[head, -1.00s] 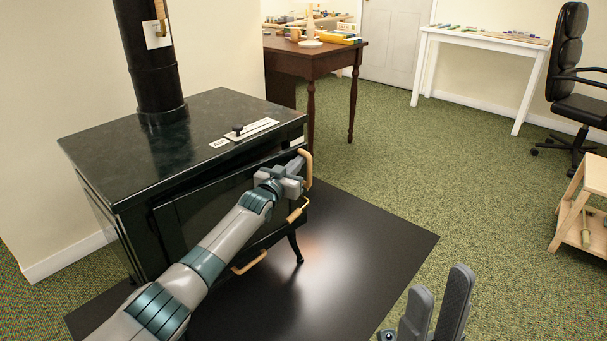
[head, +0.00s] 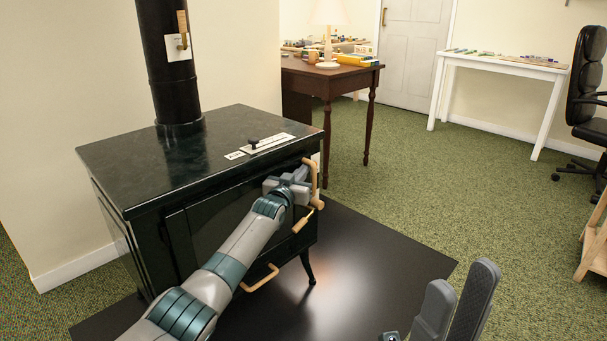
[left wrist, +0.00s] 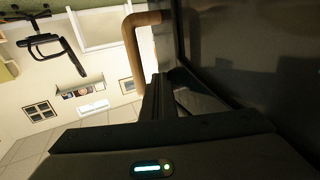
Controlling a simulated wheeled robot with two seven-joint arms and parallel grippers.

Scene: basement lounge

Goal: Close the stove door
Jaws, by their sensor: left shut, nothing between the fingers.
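The black stove (head: 118,165) stands at left on short legs. Its dark door (head: 205,225) is on the front face and looks nearly flush; I cannot tell if it is fully closed. A curved wooden handle (head: 314,176) is at the door's right edge. My left gripper (head: 303,174) is shut and empty, against or very near the door beside this handle. In the left wrist view, the handle (left wrist: 131,50) is just left of the fingertips (left wrist: 158,80), not between them, and the dark door surface fills the right. My right gripper (head: 458,300) is open and empty at lower right.
A black floor plate (head: 385,258) lies under and before the stove. Two lower wooden handles, one at the bottom (head: 262,278), stick out from the stove front. A brown table (head: 320,80) stands behind. Green carpet (head: 510,225) at right is clear.

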